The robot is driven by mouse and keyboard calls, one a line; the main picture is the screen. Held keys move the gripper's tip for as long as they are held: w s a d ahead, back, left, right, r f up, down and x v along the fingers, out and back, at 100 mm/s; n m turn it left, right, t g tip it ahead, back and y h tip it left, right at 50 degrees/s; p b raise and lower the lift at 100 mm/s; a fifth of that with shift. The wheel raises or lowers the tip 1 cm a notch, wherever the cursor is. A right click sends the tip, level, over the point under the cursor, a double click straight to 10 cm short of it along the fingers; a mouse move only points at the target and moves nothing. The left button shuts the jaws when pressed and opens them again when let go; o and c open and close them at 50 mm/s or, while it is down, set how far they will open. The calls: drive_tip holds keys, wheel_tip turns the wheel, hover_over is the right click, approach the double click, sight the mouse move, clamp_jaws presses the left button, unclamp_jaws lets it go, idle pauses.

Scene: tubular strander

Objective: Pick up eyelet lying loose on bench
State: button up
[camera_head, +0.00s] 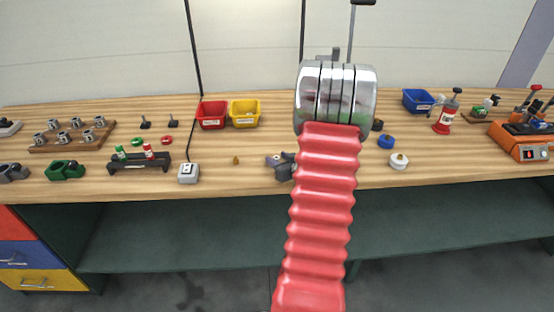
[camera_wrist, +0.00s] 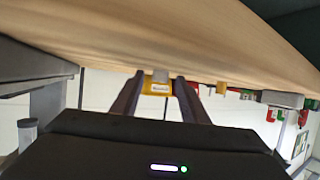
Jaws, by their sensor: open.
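The eyelet appears to be the tiny brass-coloured piece (camera_head: 236,160) on the bare front part of the wooden bench (camera_head: 225,180). A small yellowish piece (camera_wrist: 221,88), probably the same eyelet, shows in the wrist view, right of the fingers and outside the gap. My gripper (camera_wrist: 158,77) is open, with two dark fingers apart and nothing held between them. The wrist view is upside down and looks low along the bench top. In the head view, my red arm hides most of my gripper's area.
Beyond the fingers is a yellow bin (camera_wrist: 159,88); in the head view it stands beside a red bin (camera_head: 212,114). A grey box with a dark label (camera_head: 188,173) lies left of the eyelet. A dark grey part (camera_head: 281,165) shows beside my arm; I cannot tell what it is.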

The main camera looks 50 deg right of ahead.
drive_tip(key=shift+c, duration=0.5)
clamp_jaws()
idle(0.3)
